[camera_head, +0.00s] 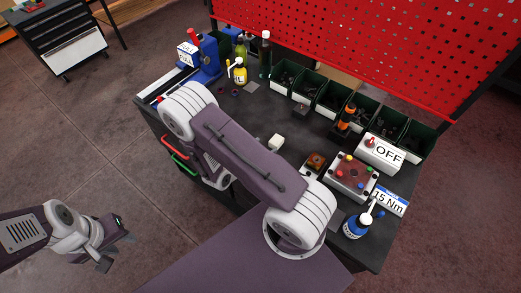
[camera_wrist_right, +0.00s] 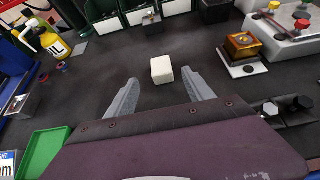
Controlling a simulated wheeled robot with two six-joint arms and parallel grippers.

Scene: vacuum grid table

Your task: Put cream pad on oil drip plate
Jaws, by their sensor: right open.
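The cream pad (camera_wrist_right: 162,69) is a small off-white block on the dark table top. It also shows in the head view (camera_head: 276,142), just beside my right arm. My right gripper (camera_wrist_right: 160,88) is open and empty, its two fingers pointing towards the pad with the pad ahead between them. In the head view my right arm hides this gripper. A flat grey square (camera_head: 252,86) lies by the yellow oil can; it looks like the oil drip plate, but I cannot be sure. My left gripper (camera_head: 116,251) is open and empty, off the table over the floor at lower left.
The yellow oil can (camera_wrist_right: 50,40) stands at the left. An amber block on a small plate (camera_wrist_right: 242,67) and a box with coloured knobs (camera_wrist_right: 290,30) stand at the right. Dark bins (camera_head: 330,97) line the back. Table around the pad is clear.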

